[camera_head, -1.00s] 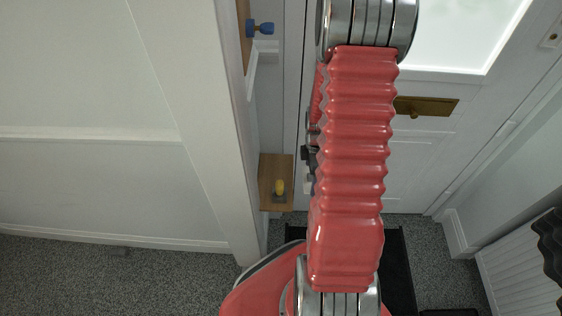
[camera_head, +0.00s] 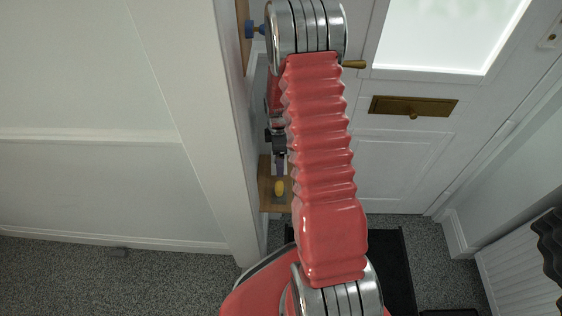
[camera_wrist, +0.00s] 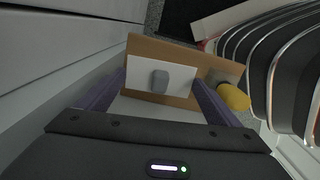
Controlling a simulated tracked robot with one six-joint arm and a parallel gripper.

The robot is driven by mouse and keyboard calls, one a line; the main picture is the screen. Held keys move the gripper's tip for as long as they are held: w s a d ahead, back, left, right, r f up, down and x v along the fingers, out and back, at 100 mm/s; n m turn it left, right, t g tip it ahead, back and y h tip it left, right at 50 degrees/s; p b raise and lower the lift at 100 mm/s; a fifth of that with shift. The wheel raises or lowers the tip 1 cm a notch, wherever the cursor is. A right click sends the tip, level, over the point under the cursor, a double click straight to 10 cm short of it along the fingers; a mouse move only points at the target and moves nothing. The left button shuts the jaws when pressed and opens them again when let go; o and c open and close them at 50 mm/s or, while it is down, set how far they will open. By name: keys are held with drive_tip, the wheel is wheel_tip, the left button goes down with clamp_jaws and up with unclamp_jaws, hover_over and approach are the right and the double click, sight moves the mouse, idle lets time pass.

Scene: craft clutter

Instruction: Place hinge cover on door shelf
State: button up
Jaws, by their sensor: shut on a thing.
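My gripper (camera_wrist: 158,88) has two purple fingers and is shut on a flat white piece with a grey oblong in its middle, which I take as the hinge cover (camera_wrist: 136,66). The piece spans the gap between the fingertips. The wooden door shelf (camera_wrist: 165,47) lies beyond and around it in the wrist view; whether they touch I cannot tell. In the head view my gripper (camera_head: 280,170) is over the wooden shelf (camera_head: 267,202), pointing down, partly behind my red arm. The held piece is not clear there.
A yellow rounded object (camera_head: 279,188) is on the shelf; it shows right of my fingers in the wrist view (camera_wrist: 234,97). A white wall post (camera_head: 215,120) stands left of the shelf. A blue knob (camera_head: 252,29) is above. The white door (camera_head: 395,180) is right.

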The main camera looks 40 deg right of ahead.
drive_tip(key=shift+f, duration=0.15)
drive_tip(key=shift+f, duration=1.6)
drive_tip(key=shift+w+f, duration=0.2)
drive_tip(key=shift+f, duration=0.1)
drive_tip(key=o, duration=1.5)
drive_tip(key=shift+o, duration=0.2)
wheel_tip(320, 180, up, 12)
drive_tip(key=shift+r, duration=0.1)
